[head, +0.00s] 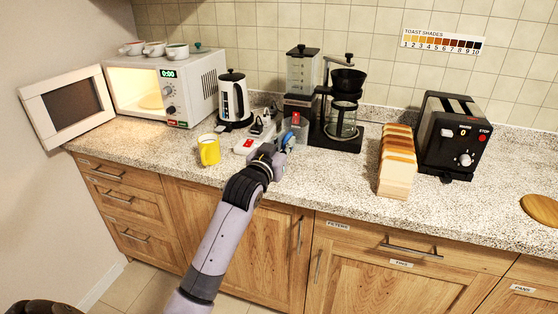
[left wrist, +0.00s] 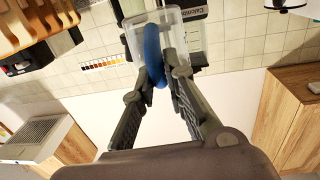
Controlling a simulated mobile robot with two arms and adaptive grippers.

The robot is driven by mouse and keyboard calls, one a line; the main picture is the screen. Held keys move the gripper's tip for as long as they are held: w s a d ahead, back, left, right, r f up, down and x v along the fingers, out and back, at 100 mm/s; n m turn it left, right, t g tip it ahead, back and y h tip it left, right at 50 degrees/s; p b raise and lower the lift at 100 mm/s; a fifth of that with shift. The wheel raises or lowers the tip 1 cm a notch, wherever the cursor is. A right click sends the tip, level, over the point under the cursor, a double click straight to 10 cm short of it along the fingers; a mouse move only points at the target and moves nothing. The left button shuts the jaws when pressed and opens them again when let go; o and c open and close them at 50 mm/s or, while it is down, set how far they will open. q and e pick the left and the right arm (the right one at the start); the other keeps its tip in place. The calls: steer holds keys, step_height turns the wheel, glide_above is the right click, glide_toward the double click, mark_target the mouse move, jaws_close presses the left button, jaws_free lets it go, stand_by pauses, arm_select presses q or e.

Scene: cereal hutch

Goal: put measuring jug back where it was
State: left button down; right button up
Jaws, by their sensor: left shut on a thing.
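The measuring jug (head: 297,131) is a clear vessel with a blue handle, in front of the tall grinder-like machine in the head view. My left gripper (head: 283,147) is at its near side, shut on the blue handle. In the left wrist view the handle (left wrist: 153,55) runs between the two fingers of the gripper (left wrist: 154,62), with the jug's clear body (left wrist: 182,38) beyond. My gripper and wrist hide part of the jug in the head view. I cannot tell whether its base touches the counter. My right gripper is not in view.
A coffee maker (head: 342,115) stands close right of the jug, and a clear-topped machine (head: 302,68) stands behind it. A white device (head: 247,146), yellow mug (head: 209,150) and kettle (head: 232,100) are left. Bread slices (head: 396,170) and a toaster (head: 452,137) are right. The counter front (head: 330,185) is clear.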

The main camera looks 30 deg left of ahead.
arm_select(q)
steer(key=w+a+r+y+p, duration=0.1)
steer(key=w+a+r, duration=0.2)
steer(key=a+r, duration=0.45)
steer(key=shift+n+y, duration=0.3)
steer(key=shift+n, duration=0.2)
steer(key=shift+s+d+f+p, duration=0.1)
steer(key=shift+f+p, duration=0.2)
steer(key=shift+f, duration=4.5)
steer(key=shift+s+d+f+p, duration=0.1)
steer(key=shift+f+p, duration=0.15)
steer(key=shift+f, duration=4.5)
steer(key=shift+f, duration=0.1)
steer(key=c, duration=1.6)
jaws_free()
steer(key=shift+c, duration=0.2)
